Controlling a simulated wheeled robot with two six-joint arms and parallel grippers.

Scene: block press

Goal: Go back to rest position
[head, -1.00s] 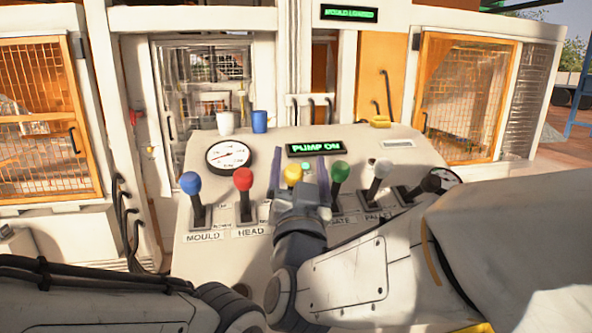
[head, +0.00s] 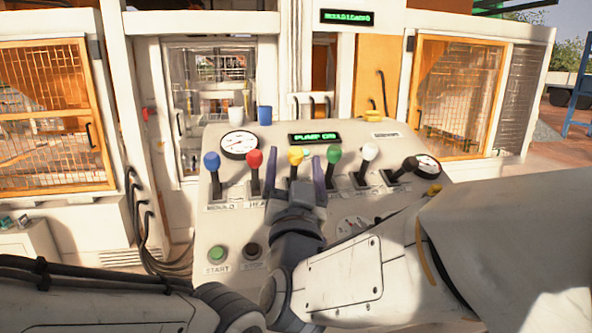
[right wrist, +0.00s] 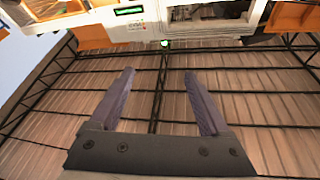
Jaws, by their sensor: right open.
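My right gripper (head: 297,172) is open and empty in front of the control panel (head: 310,220). Its two purple fingers stand apart; in the head view the yellow-knobbed lever (head: 295,154) shows between them, and I cannot tell the gap in depth. In the right wrist view the open fingers (right wrist: 160,100) have nothing between them. My left arm crosses the bottom left of the head view; its gripper does not show.
The panel carries blue (head: 211,160), red (head: 254,158), green (head: 333,155), white (head: 370,152) and black (head: 410,163) knobs. A green START button (head: 216,254) sits lower left. Caged machines flank the panel.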

